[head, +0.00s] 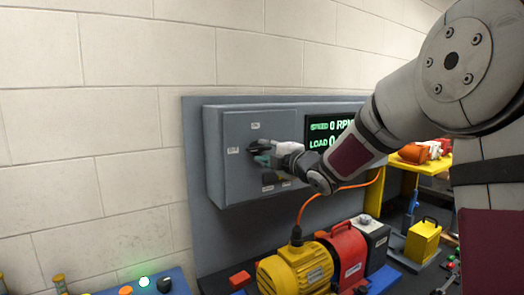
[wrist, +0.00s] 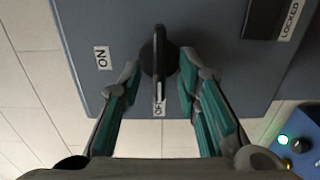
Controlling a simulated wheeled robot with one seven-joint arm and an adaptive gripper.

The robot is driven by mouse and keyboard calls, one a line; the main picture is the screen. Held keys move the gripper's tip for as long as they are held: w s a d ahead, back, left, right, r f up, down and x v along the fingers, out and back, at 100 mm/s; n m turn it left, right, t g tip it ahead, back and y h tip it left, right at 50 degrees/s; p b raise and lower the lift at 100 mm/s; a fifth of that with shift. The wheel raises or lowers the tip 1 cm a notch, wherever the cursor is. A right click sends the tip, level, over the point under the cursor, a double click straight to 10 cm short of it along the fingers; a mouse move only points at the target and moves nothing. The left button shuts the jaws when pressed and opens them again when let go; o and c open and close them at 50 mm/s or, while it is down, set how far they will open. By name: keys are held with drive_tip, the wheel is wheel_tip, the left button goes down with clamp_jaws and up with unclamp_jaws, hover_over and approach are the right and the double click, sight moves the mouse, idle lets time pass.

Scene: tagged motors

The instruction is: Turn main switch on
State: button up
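The main switch is a black rotary handle (wrist: 160,65) on a grey cabinet (head: 224,165); in the head view the handle (head: 257,146) is partly covered by my gripper. In the wrist view its bar runs up and down, with its lower end at the OFF label (wrist: 159,106). The ON label (wrist: 102,58) is to the left of the handle. My gripper (wrist: 162,74) has its two teal fingers on either side of the bar, with a visible gap on each side. In the head view my gripper (head: 268,156) is at the cabinet front.
A LOCKED label (wrist: 291,20) and a dark part are at the wrist view's upper right. A display (head: 330,132) reads 0 RPM. A yellow motor (head: 295,270) and a red unit (head: 345,250) stand below. A blue box with a lit green lamp (head: 144,281) is at lower left.

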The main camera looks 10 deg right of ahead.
drive_tip(key=shift+x, duration=0.85)
clamp_jaws()
